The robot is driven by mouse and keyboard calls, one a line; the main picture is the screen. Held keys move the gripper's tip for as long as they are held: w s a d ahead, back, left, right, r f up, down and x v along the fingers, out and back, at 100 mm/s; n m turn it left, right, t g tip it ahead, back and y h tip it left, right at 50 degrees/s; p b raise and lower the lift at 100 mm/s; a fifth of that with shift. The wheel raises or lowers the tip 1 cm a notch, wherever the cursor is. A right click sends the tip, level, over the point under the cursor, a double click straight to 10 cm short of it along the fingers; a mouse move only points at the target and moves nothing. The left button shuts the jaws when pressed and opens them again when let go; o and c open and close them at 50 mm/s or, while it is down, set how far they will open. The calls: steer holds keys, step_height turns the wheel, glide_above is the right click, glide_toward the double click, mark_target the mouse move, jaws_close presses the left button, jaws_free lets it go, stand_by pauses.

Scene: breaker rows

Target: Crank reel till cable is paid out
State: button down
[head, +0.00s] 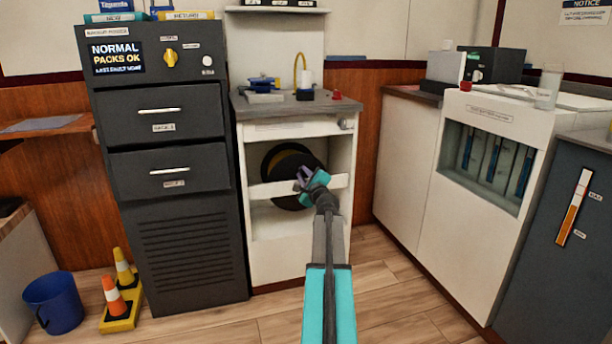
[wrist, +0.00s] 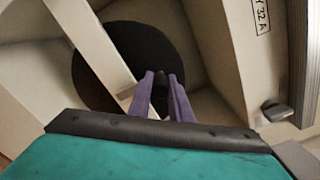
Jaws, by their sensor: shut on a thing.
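The reel (head: 282,162) is a dark round disc with a yellowish part, set inside the open bay of a white cabinet. It also shows as a black disc in the wrist view (wrist: 120,55). My gripper (head: 303,182) reaches into the bay at the reel's right side. In the wrist view its purple fingers (wrist: 161,90) are closed around a small dark piece, likely the crank handle (wrist: 160,82), in front of the disc. The fingers hide most of that piece. The cable cannot be made out clearly.
A white crossbar (head: 265,190) runs across the bay close to my gripper. A dark drawer cabinet (head: 165,130) stands left, a white machine with a tube window (head: 485,165) right. A blue bucket (head: 54,302) and small cones (head: 114,296) are on the floor at left.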

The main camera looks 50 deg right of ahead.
steer(key=c, duration=1.7)
jaws_free()
steer(key=shift+s+f, duration=0.1)
steer(key=shift+f, duration=0.2)
steer(key=shift+o, duration=0.4)
steer(key=shift+r, duration=0.15)
steer(key=shift+a+r, duration=0.1)
steer(key=shift+p+v, duration=0.8)
steer(key=shift+v, duration=2.05)
steer(key=p+v, duration=0.1)
steer(key=v, duration=0.7)
steer(key=shift+p, duration=0.35)
